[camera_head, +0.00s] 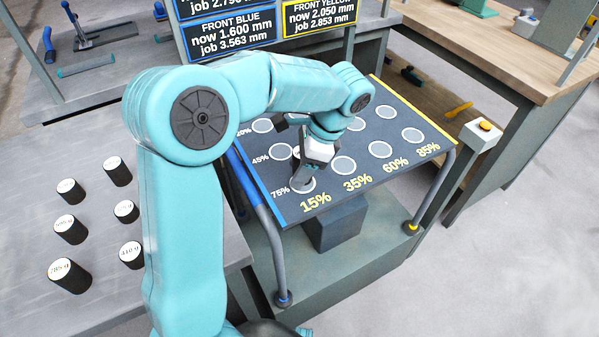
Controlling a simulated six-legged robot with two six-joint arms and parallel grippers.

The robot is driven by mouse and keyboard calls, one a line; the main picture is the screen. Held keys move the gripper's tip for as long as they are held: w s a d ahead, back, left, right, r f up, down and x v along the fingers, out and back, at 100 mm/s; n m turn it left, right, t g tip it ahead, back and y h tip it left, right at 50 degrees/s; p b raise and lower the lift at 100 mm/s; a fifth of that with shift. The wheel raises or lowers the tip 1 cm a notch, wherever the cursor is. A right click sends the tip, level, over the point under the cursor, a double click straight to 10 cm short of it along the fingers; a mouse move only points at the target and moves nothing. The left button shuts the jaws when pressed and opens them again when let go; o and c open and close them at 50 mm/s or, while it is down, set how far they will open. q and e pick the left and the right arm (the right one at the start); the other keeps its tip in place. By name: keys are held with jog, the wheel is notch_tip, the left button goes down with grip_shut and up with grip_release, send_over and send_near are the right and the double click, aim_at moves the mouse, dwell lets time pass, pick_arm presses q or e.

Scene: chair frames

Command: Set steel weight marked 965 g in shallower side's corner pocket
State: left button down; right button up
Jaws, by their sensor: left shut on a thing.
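A dark board (330,195) with round pale pockets sits on a chair-like frame, its edges blue at left and yellow at right. Percent marks run along the left and front edges. My left gripper (304,178) is shut on a weight at the front left corner pocket (303,186), by the 75% and 15% marks. The weight is mostly hidden by the gripper, and its marking cannot be read. I cannot tell whether it touches the pocket. My right gripper is not in view.
Several dark weights with white tops (68,224) stand on the grey table (40,190) at left. Signs behind read front blue (232,28), now 1.600, job 3.563 mm, and front yellow (320,14), now 2.050, job 2.853 mm. A wooden bench (500,50) stands at right.

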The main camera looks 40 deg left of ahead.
pick_arm(q)
jog(key=shift+f, duration=0.7)
jog(key=shift+r, duration=0.1)
jog(key=shift+c, duration=2.3)
grip_release()
jog(key=shift+f, duration=0.2)
